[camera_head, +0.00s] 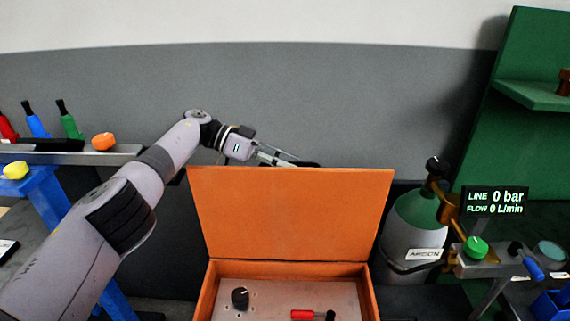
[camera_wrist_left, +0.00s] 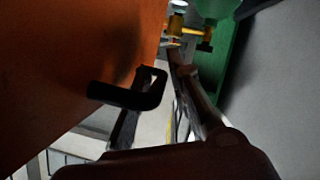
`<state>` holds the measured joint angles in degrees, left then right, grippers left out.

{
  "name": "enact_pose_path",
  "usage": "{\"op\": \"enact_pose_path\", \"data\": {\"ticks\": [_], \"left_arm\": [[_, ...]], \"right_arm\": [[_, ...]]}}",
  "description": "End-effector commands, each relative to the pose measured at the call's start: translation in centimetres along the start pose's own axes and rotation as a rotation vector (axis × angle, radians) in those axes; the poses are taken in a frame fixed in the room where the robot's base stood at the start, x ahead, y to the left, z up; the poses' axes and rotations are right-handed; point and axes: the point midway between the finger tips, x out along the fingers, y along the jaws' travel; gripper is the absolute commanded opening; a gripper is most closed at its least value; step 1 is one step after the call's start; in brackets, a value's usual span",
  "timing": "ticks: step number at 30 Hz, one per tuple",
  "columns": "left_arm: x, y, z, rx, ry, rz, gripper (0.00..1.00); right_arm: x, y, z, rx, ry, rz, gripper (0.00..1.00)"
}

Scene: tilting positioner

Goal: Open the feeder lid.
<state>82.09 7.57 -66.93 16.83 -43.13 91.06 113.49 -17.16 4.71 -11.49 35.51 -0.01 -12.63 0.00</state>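The feeder is an orange box (camera_head: 372,296) with its lid (camera_head: 290,215) raised nearly upright at the back, showing its inner face. The inside of the box is visible. My left gripper (camera_head: 290,160) is behind the lid's top edge, partly hidden by it. In the left wrist view the lid's orange face (camera_wrist_left: 60,70) fills the left side, and a black bent handle (camera_wrist_left: 125,96) juts from it, overlapping one finger. My left fingers (camera_wrist_left: 165,75) stand apart with a gap between them. Whether they touch the handle is unclear. My right gripper is not in view.
In the box lie a black knob (camera_head: 240,298) and a red-and-black piece (camera_head: 305,315). An argon cylinder (camera_head: 415,235) and a gauge display (camera_head: 495,201) stand right of the lid. A rail (camera_head: 90,158) with coloured tools is at left. A grey wall stands behind.

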Motion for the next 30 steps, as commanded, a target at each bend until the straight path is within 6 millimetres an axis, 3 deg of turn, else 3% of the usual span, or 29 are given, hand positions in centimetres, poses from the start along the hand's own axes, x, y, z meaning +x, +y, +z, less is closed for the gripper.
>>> {"op": "enact_pose_path", "data": {"ticks": [8, 21, 30], "left_arm": [[-0.2, 0.3, -0.6, 0.003, 0.002, 0.001, 0.18], [-2.8, 3.3, -7.2, 0.002, 0.001, 0.000, 0.18], [-3.4, 4.0, -8.6, 0.000, 0.001, 0.001, 0.18]], "right_arm": [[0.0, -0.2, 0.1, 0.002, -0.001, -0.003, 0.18], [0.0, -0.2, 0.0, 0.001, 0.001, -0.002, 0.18], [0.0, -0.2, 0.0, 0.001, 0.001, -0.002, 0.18]]}}
